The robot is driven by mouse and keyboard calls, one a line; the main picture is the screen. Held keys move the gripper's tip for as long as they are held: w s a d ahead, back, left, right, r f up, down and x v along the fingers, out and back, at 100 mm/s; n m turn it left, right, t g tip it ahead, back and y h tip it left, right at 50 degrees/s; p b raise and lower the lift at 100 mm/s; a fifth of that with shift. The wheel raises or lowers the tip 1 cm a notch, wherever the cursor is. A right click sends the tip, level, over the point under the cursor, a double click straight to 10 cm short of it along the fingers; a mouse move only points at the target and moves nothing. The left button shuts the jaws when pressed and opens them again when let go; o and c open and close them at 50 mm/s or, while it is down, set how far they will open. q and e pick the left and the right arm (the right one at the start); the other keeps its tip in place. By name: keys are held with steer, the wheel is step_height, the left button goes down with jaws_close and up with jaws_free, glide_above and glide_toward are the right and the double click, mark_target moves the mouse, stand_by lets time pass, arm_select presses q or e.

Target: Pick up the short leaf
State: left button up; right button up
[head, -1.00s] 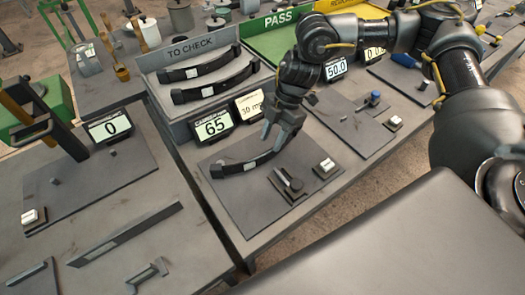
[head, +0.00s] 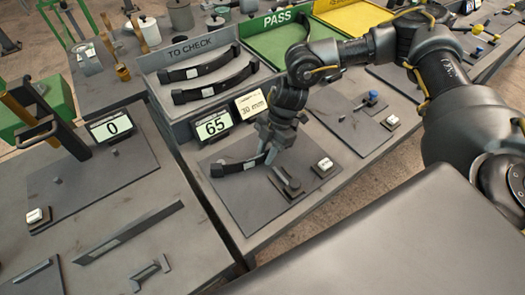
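A short dark curved leaf with a pale label (head: 238,167) lies on the grey plate in front of the display reading 65. My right gripper (head: 268,153) is low over the plate at the leaf's right end, pointing down. Its two fingers look spread apart, one on each side of that end; I cannot tell if they touch it. The fingers hide part of the right end. Two longer dark leaves (head: 207,92) lie in the grey TO CHECK tray (head: 168,106) behind. My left gripper is out of view.
A display reading 65 (head: 211,127) and a 30 mm sign (head: 250,106) stand close behind the gripper. A small dark lever fixture (head: 287,182) and a white button (head: 323,165) are right of the leaf. The green PASS tray (head: 271,42) is farther back.

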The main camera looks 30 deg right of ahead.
jaws_close()
steer(key=shift+r, duration=0.1)
step_height(320, 180, up, 10)
steer(key=shift+w+a+b, duration=0.1)
steer(key=shift+b, duration=0.65)
steer(key=a+f+m+t, duration=0.1)
steer(key=a+m+t, duration=0.2)
steer(key=a+m, duration=0.6)
steer(key=shift+a+m+t+h, duration=0.3)
steer(key=shift+a+m+t, duration=0.1)
steer(key=shift+a, duration=2.45)
